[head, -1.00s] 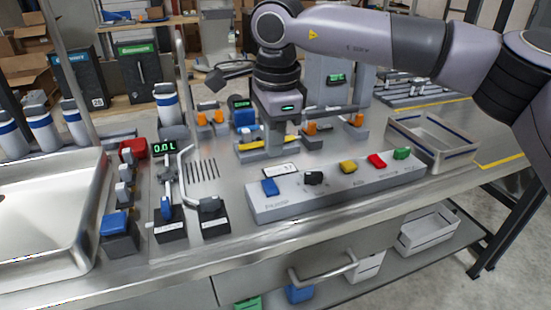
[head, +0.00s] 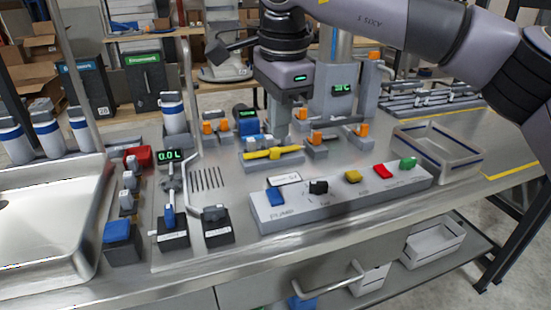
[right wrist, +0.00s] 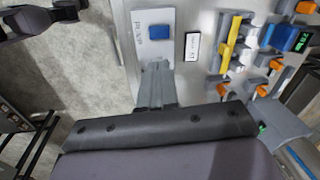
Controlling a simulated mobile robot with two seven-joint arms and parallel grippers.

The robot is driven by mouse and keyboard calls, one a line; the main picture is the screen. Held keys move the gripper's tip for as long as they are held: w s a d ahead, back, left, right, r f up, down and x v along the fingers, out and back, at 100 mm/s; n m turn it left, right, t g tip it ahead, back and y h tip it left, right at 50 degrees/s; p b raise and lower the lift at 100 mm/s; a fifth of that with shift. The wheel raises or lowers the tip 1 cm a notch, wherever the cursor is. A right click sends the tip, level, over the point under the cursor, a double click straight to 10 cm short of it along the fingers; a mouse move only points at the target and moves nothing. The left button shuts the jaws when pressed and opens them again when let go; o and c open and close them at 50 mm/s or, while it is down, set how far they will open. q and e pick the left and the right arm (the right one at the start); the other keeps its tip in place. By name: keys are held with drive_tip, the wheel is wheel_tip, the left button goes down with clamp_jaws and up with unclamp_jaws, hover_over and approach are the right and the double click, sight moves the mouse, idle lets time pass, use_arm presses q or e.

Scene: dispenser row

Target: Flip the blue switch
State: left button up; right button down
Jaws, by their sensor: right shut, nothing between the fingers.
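The blue switch (head: 275,197) is the leftmost rocker on a long grey switch panel (head: 350,208), above a "PUMP" label. In the right wrist view the blue switch (right wrist: 159,31) shows just beyond my fingertips. My right gripper (head: 277,138) is shut and empty. My left gripper is not in view.
Black (head: 318,187), yellow (head: 352,176), red (head: 383,171) and green (head: 408,163) switches share the panel. A yellow-handled valve (head: 272,153) stands behind it. A metal sink (head: 45,245) lies at left and a grey tray (head: 438,155) at right.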

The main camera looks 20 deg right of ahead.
sight(272, 189)
use_arm(q)
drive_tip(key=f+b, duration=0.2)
drive_tip(key=b, duration=0.1)
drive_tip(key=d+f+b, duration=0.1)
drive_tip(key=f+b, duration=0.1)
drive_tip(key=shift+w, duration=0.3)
use_arm(e)
drive_tip(key=n, duration=0.5)
drive_tip(key=n+t, duration=0.1)
drive_tip(key=n, duration=0.5)
drive_tip(key=s+n+t, duration=0.1)
drive_tip(key=n, duration=0.4)
drive_tip(key=shift+f, duration=0.1)
drive_tip(key=x, duration=0.6)
drive_tip(key=b+x, duration=0.1)
drive_tip(key=x, duration=0.6)
drive_tip(key=shift+s+f, duration=0.1)
drive_tip(key=shift+s, duration=0.1)
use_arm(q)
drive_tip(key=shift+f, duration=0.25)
use_arm(e)
drive_tip(key=shift+f, duration=0.4)
